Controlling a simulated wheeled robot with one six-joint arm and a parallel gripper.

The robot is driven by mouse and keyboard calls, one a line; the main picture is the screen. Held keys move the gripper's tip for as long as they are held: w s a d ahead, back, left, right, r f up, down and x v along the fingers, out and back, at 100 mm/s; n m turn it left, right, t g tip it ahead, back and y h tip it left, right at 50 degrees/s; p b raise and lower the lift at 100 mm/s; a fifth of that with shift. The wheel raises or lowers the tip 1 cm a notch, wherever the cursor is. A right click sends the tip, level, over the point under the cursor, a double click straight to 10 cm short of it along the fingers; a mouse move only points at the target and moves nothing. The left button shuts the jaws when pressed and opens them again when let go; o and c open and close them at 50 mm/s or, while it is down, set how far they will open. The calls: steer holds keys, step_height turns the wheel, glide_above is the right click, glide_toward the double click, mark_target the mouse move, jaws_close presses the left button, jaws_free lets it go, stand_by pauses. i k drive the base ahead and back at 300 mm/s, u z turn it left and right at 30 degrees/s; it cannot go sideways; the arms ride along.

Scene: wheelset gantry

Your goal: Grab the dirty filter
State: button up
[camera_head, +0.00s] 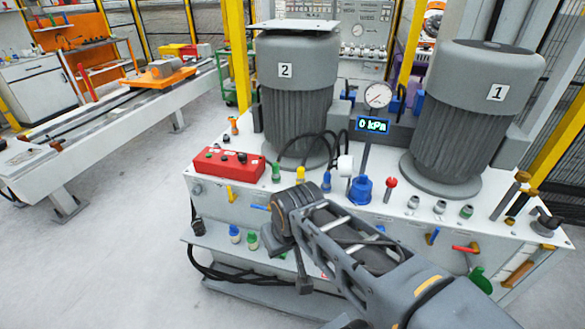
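My arm reaches in from the lower right of the head view. Its dark end, my gripper (303,284), hangs in front of the white machine bench (220,190), near its lower shelf. The fingers are small and seen nearly edge-on, so I cannot tell whether they are open or shut. I cannot pick out a part that is clearly a dirty filter. A white round part (345,165) and a blue cup-shaped part (360,190) sit on the bench top behind my arm. Small jars with blue (235,233) and green (252,241) tops stand on the lower shelf.
Two large grey motor-like units, labelled 2 (298,90) and 1 (470,115), stand on the bench. A red control box (228,163), black hoses, a gauge (378,95) and a "0 kPa" display (372,125) are between and beside them.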

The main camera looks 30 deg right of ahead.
mark_target(363, 182)
steer(key=u, duration=0.95)
steer(key=i, duration=1.05)
steer(key=z, duration=2.9)
steer(key=k, duration=0.5)
steer(key=z, duration=1.05)
steer(key=i, duration=0.65)
steer(key=u, duration=1.1)
